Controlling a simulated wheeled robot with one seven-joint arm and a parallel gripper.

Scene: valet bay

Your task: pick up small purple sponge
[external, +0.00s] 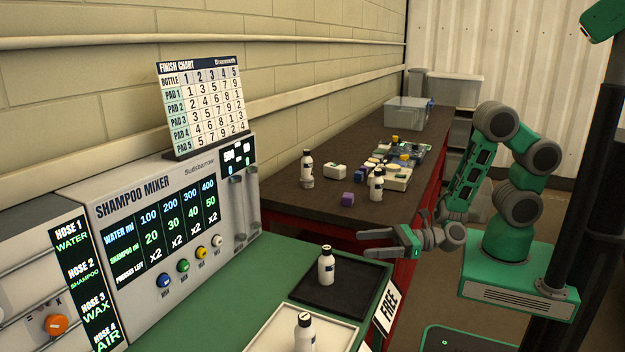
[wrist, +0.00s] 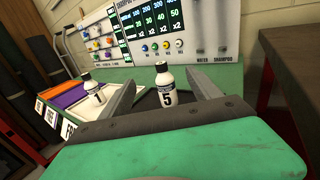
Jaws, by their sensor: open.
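A small purple sponge (external: 347,199) lies on the dark brown bench top (external: 330,212) near its front edge in the external view, left of a white bottle (external: 376,186). My gripper (external: 364,244) is open and empty, in front of the bench and nearer the camera than the sponge. In the wrist view my gripper (wrist: 162,80) points at the shampoo mixer, with a white bottle marked 5 (wrist: 166,88) beyond and between its fingers. The sponge does not show in the wrist view.
The bottle stands on a black tray (external: 345,285) on the green counter (external: 250,300). Another white bottle (external: 307,168) and a white block (external: 334,171) stand on the bench. A clear bin (external: 408,112) is at the back. The mixer (external: 160,215) borders the left.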

